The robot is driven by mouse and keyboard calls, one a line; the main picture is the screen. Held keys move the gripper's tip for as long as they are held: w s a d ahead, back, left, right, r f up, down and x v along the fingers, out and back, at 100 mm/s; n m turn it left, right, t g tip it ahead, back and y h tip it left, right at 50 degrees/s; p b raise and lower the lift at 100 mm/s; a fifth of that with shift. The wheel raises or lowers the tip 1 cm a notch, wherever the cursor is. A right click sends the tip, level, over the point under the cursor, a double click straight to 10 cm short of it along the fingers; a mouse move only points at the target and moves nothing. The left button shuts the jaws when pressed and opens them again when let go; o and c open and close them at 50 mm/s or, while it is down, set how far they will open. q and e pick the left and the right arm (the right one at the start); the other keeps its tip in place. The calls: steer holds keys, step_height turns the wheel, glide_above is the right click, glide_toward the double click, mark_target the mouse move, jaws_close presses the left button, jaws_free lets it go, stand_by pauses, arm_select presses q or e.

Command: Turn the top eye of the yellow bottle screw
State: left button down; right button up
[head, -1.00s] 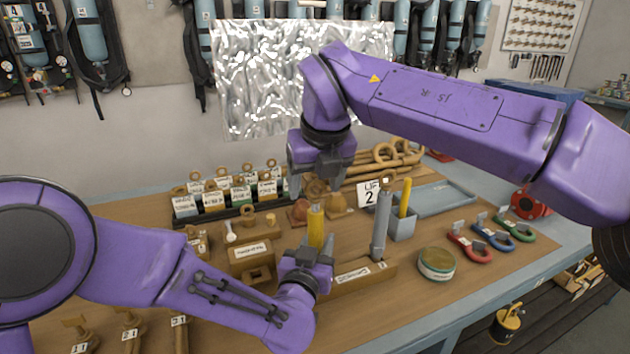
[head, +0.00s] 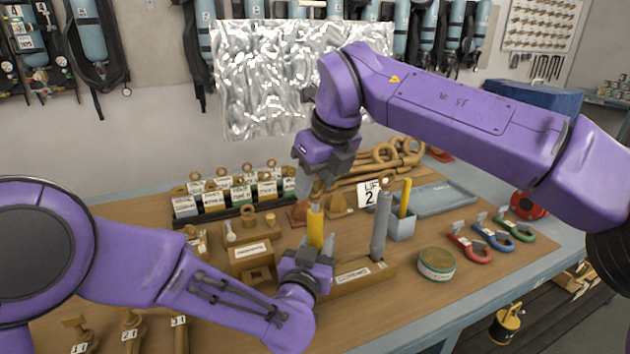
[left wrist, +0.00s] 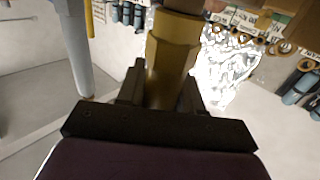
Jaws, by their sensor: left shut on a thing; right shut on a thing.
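The yellow bottle screw (head: 316,226) stands upright near the middle of the bench in the head view. My left gripper (head: 316,256) is shut on its lower body; the left wrist view shows the yellow body (left wrist: 172,60) between both fingers. My right gripper (head: 314,192) is right above the body, tilted, its fingers pointing down at the top end. It is shut on the top eye, which its fingers mostly hide in the head view.
A grey bottle screw (head: 381,225) stands upright to the right, by a labelled wooden block (head: 350,278). Behind it are a grey holder (head: 402,228) with a yellow rod and a number card (head: 369,194). Coloured shackles (head: 470,249) and a round tin (head: 436,263) lie farther right.

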steer(key=n+g+y, duration=0.1)
steer(key=n, duration=0.3)
steer(key=shift+f+n, duration=0.1)
steer(key=shift+n, duration=0.3)
steer(key=n+g, duration=0.2)
steer(key=n, duration=0.2)
steer(key=shift+f+y, duration=0.1)
steer(key=shift+y, duration=0.3)
steer(key=n+g, duration=0.1)
steer(key=n, duration=0.2)
steer(key=n+g, duration=0.1)
steer(key=n, duration=0.2)
steer(key=shift+h, duration=0.3)
steer(key=shift+w+f+n+g, duration=0.15)
steer(key=shift+n+g, duration=0.25)
steer(key=shift+n, duration=0.8)
steer(key=shift+r, duration=0.25)
steer(key=o, duration=1.1)
steer(key=shift+c, duration=0.2)
